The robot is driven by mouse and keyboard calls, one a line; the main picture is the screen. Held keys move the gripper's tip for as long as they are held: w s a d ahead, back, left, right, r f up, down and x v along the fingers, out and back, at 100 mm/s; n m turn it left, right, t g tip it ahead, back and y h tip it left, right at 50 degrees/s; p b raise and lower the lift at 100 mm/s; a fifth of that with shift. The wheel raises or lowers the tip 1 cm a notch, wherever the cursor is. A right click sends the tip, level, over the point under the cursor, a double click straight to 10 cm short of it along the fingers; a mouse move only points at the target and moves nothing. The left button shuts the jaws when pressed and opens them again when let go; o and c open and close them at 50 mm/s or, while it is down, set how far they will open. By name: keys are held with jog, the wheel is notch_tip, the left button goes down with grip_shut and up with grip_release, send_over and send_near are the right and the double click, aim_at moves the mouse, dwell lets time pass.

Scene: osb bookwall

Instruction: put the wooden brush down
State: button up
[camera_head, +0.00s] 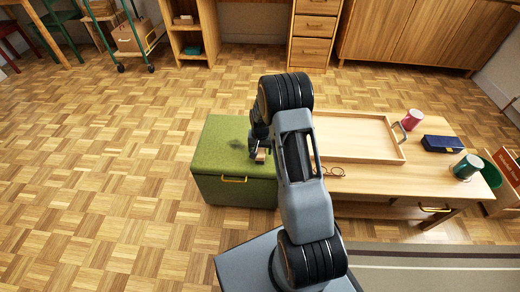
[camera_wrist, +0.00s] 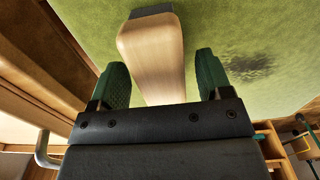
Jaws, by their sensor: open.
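The wooden brush (camera_wrist: 155,55) lies against the green top of a storage box (camera_head: 218,140), with a grey part at its far end in the wrist view. In the head view only a small piece of the brush (camera_head: 261,155) shows below my gripper (camera_head: 258,148). My gripper is open, with one green-padded finger on each side of the brush in the wrist view (camera_wrist: 160,82). A narrow gap shows between the brush and each finger. The brush's near end is hidden behind the gripper body.
A dark smudge (camera_head: 238,145) marks the box top. To the right stands a wooden table (camera_head: 385,180) with a tray (camera_head: 345,119), a red mug (camera_head: 411,120), a dark blue case (camera_head: 442,144) and a green mug (camera_head: 466,168). Parquet floor (camera_head: 110,170) is clear on the left.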

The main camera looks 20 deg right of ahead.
notch_tip(320, 180, up, 12)
jog(key=p, duration=0.4)
jog(key=s+a+r+n+t, duration=0.1)
jog(key=s+a+r, duration=0.25)
jog(key=r, duration=0.25)
jog(key=s+a+r+n, duration=0.1)
jog(key=s+a+r, duration=0.1)
jog(key=s+r, duration=0.3)
jog(key=s+a+r+n+t, duration=0.1)
jog(key=s+a+r+n, duration=0.1)
jog(key=s, duration=0.4)
jog(key=s+a+r+n, duration=0.1)
jog(key=s+a+r, duration=0.2)
jog(key=s, duration=0.4)
jog(key=shift+r+n+t, duration=0.4)
jog(key=shift+r, duration=0.15)
jog(key=shift+s+r, duration=0.1)
jog(key=w+r+p+v, duration=0.1)
jog(key=w+p+v, duration=0.2)
jog(key=p+v, duration=1.1)
jog(key=w+p+v, duration=0.4)
jog(key=p+v, duration=1)
jog(key=v, duration=0.1)
jog(key=shift+a+r+t, duration=0.2)
jog(key=shift+r+t, duration=0.15)
jog(key=shift+t, duration=0.05)
